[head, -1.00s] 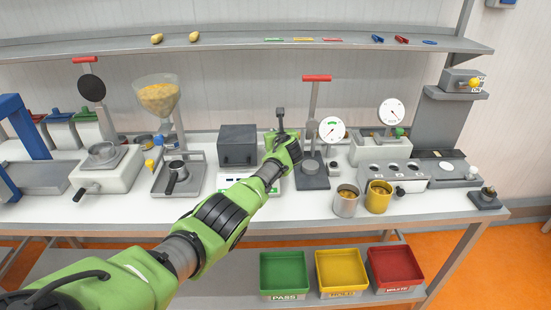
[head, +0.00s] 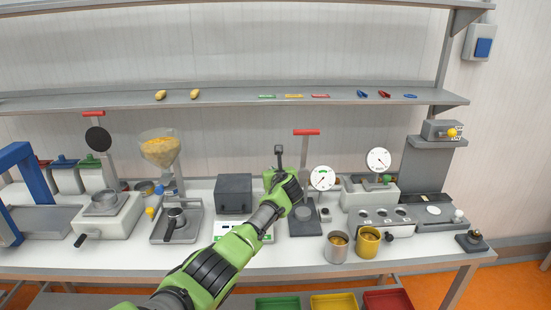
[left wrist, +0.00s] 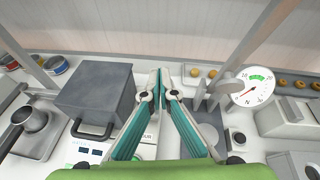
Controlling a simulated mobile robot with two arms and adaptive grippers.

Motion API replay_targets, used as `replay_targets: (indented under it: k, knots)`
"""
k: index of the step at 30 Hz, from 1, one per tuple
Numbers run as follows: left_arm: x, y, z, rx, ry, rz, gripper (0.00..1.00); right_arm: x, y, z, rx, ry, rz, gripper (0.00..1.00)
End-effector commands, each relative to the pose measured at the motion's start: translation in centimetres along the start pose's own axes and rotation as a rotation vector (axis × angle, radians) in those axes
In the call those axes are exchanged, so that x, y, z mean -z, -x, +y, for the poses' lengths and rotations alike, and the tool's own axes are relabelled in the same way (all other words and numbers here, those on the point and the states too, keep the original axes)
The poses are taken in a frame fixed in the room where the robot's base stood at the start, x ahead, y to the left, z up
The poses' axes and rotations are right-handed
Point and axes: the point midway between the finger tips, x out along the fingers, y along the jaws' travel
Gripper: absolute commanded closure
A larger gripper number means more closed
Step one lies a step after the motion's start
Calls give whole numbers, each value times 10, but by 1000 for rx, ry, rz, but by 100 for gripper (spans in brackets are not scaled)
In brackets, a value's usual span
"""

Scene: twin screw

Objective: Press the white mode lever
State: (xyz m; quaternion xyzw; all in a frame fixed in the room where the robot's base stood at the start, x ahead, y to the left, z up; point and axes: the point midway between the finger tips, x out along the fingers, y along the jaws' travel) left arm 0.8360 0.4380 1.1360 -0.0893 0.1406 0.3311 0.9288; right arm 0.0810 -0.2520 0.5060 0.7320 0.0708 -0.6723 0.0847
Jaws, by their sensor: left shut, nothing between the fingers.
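A small white ball-topped knob (head: 458,215), which looks like the white mode lever, stands at the right end of the bench beside a grey flat unit (head: 425,224). I cannot read a label on it. My left gripper (head: 281,182) is over the middle of the bench, between the dark grey box (head: 234,190) and the red-handled press (head: 305,190), well to the left of the knob. In the left wrist view its two fingers (left wrist: 160,75) are together at the tips, with nothing between them. The right gripper is not in view.
Near the arm are a round dial (head: 321,178), a steel cup (head: 336,250) and a yellow cup (head: 367,243). A black knob device (head: 475,240) stands at the bench's right front corner. A shelf (head: 230,100) runs above.

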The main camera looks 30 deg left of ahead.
Motion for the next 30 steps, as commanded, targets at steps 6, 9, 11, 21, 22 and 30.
replay_targets:
  k: [6, 9, 11, 21, 22, 30]
  knots:
    - [-29, 17, -5, -1, 1, -2, 100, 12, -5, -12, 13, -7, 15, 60]
    - [-37, 22, -6, -1, 1, 0, 100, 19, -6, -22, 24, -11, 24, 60]
    - [-39, 24, -7, -1, -1, 1, 100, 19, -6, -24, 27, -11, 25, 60]
    - [-41, 25, -7, -2, -1, 1, 100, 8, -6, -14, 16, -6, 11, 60]
    - [-42, 25, -7, -2, -1, 1, 100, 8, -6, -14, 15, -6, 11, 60]
    - [-33, 26, -7, 1, 19, 11, 100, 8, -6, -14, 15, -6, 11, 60]
